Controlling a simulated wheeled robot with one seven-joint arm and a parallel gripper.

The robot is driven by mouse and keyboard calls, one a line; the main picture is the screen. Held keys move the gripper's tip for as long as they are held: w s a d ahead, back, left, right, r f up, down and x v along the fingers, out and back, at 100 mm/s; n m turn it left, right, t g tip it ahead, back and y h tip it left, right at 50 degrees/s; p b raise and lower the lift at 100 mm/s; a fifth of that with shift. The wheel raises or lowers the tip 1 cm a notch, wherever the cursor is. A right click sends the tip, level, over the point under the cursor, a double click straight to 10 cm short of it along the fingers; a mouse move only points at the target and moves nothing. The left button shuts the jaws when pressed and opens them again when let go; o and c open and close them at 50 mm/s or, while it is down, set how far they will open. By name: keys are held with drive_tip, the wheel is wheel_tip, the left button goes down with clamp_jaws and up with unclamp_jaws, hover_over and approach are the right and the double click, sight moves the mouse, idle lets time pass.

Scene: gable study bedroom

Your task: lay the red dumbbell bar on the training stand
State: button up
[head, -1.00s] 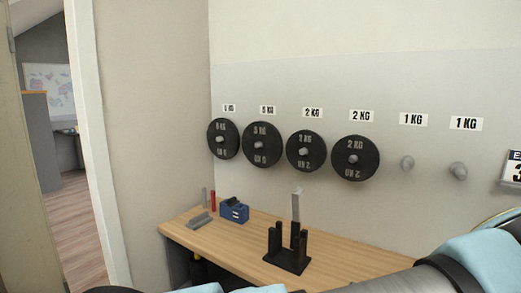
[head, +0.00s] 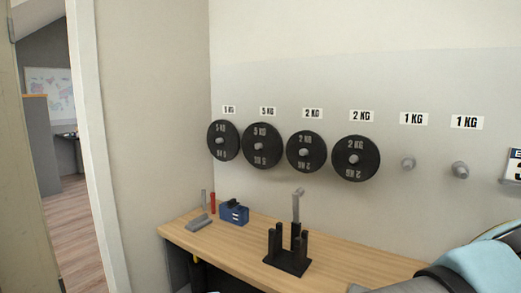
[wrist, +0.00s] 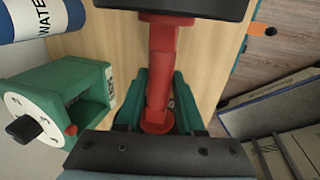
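The red dumbbell bar (wrist: 160,75) runs upright through the middle of the wrist view, with a collar near each end. My gripper (wrist: 160,90) has a green finger close on each side of the bar and looks shut on it. The near collar is partly hidden by the gripper's dark body. A black stand (head: 287,262) with short uprights, which I take for the training stand, sits on the wooden bench in the head view. A grey post with a bent top rises at its back. My gripper is outside the head view.
In the wrist view a black block (wrist: 195,8) is at the bar's upper end, a water bottle (wrist: 45,15) is at top left, and a green box (wrist: 65,100) is at left. A blue box (head: 234,213) is on the bench (head: 345,262). Black plates (head: 355,158) hang on wall pegs.

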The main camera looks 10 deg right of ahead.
drive_tip(key=o, duration=0.5)
drive_tip(key=shift+o, duration=0.2)
